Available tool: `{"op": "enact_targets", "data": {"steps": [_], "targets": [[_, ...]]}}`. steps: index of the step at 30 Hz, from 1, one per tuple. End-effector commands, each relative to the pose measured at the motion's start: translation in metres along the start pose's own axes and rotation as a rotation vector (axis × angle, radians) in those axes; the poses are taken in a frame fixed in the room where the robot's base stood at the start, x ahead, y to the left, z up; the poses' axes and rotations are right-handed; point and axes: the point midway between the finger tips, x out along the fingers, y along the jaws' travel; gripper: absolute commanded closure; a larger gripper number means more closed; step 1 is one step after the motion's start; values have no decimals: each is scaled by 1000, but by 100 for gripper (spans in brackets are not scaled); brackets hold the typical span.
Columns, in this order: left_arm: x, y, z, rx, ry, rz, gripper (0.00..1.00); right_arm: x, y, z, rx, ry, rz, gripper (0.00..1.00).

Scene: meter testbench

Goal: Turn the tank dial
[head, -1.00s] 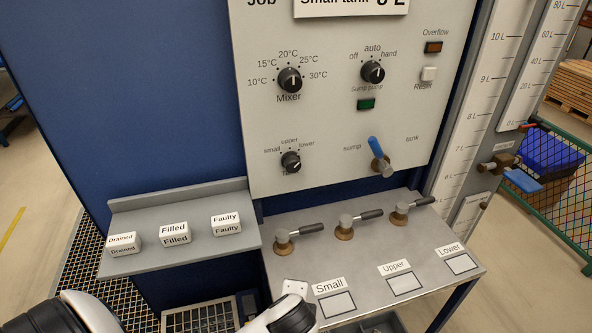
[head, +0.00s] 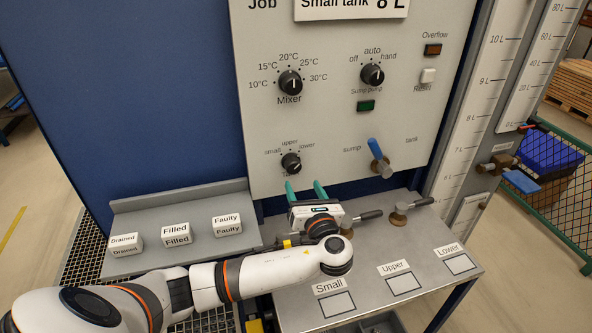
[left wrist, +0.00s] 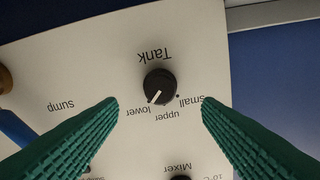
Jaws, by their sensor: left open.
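The tank dial (head: 291,162) is a small black knob low on the grey panel, with small, upper and lower marked around it. In the left wrist view the dial (left wrist: 160,86) appears upside down, its white line slanting to the picture's lower left, near the word lower. My left gripper (head: 305,188) has green fingers, spread apart, just below the dial in the head view. In the left wrist view the open fingers (left wrist: 160,104) flank the dial from a distance, with nothing between the tips and no contact visible. My right gripper is not in view.
The mixer dial (head: 290,83), sump pump dial (head: 372,74) and blue-handled lever (head: 379,157) are on the same panel. Below, valve handles (head: 397,218) stand on the metal shelf, partly hidden by my left gripper. A ledge (head: 130,262) at left holds white label blocks.

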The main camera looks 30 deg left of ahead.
Motion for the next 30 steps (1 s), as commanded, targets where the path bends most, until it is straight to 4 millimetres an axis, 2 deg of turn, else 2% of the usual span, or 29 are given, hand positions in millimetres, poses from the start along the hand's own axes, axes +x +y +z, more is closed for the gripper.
{"op": "enact_targets", "data": {"steps": [3,9,15,23,26,30], "targets": [[26,-1,-3,1,1,-4,41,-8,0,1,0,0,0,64],[57,-1,-1,-1,-1,-2,41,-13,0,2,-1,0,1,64],[71,0,0,-4,-2,1,41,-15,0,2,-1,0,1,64],[72,0,0,-4,-3,2,41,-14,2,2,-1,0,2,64],[72,0,0,-4,-3,2,54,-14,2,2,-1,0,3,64],[71,0,0,-4,-3,2,77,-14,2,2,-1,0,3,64]]}}
